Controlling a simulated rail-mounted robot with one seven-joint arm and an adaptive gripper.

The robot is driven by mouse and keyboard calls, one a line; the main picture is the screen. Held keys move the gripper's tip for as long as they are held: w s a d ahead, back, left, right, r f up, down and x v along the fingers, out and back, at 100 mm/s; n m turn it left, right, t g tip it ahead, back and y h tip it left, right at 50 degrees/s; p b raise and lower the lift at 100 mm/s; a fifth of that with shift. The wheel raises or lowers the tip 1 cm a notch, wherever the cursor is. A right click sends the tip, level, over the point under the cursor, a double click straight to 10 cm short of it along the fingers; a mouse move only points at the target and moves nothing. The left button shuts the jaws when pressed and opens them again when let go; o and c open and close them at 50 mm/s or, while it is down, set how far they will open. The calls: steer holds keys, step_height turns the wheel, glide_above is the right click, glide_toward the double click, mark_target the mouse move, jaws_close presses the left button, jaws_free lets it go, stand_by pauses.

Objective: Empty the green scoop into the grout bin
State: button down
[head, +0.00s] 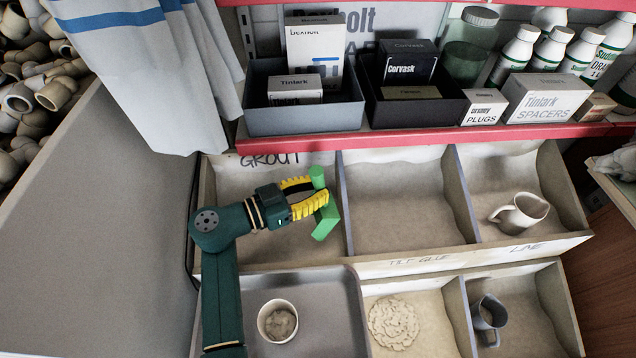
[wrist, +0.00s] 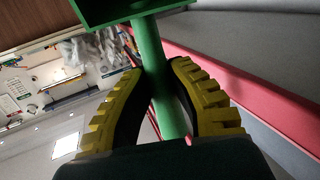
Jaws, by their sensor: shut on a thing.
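The green scoop (head: 326,222) is in my gripper (head: 307,195), above the right part of the grout bin. In the wrist view its green handle (wrist: 163,85) runs between my two yellow fingers, and my gripper (wrist: 162,95) is shut on it. The scoop's boxy head shows at the top edge there (wrist: 125,8), partly cut off. I cannot see any contents in the scoop. The grout bin (head: 230,178) is the upper left compartment, with GROUT written on its back edge. My arm and gripper hide part of its floor.
Beside the grout bin are an empty-looking compartment (head: 400,210) and one with a pale jug (head: 520,213). Below are a grey tray (head: 330,290) with a cup (head: 278,320), a pale heap (head: 393,322) and a grey jug (head: 489,318). A red shelf edge (head: 430,135) with boxes overhangs behind.

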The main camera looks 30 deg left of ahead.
mark_target(318, 168)
steer(key=shift+d+r, duration=0.1)
steer(key=shift+r, duration=0.25)
step_height(318, 168, up, 2)
steer(key=p, duration=0.3)
steer(key=shift+r+g+y, duration=0.1)
steer(key=shift+g+y, duration=0.2)
steer(key=shift+g, duration=0.1)
step_height(318, 168, up, 2)
steer(key=g+y+p, duration=0.1)
steer(key=p, duration=0.3)
steer(key=shift+m, duration=0.3)
step_height(318, 168, up, 4)
steer(key=g+y+p, duration=0.2)
steer(key=g+p, duration=0.1)
steer(key=p, duration=0.5)
steer(key=shift+m+y, duration=0.3)
steer(key=shift+y, duration=0.1)
steer(key=shift+r+g+y+p, duration=0.1)
steer(key=shift+g+y+p, duration=0.2)
steer(key=shift+p, duration=0.45)
steer(key=shift+f, duration=0.25)
